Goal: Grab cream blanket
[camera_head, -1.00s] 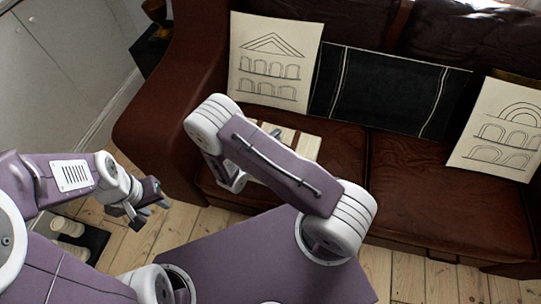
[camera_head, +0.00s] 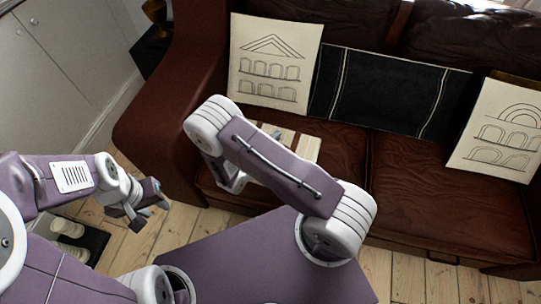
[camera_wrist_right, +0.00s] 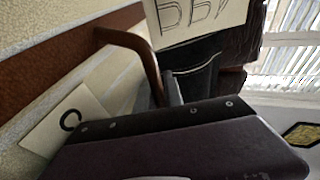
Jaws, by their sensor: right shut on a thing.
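The cream blanket (camera_head: 306,147) is folded, with brown stripes, at the left end of the brown sofa seat. My right arm hides much of it in the head view. In the right wrist view pale cloth with a brown band, taken to be the blanket (camera_wrist_right: 105,75), lies close to my gripper. My right gripper (camera_wrist_right: 172,90) is shut on the blanket; its fingertips are mostly hidden behind its dark body. My left gripper (camera_head: 147,208) is open and empty above the floor, left of the sofa.
Two cream cushions with arch drawings (camera_head: 272,62) (camera_head: 500,130) and a black cushion (camera_head: 390,92) lean on the sofa back. The sofa arm (camera_head: 165,115) rises left of the blanket. A dark tray with pale cups (camera_head: 70,232) is at lower left.

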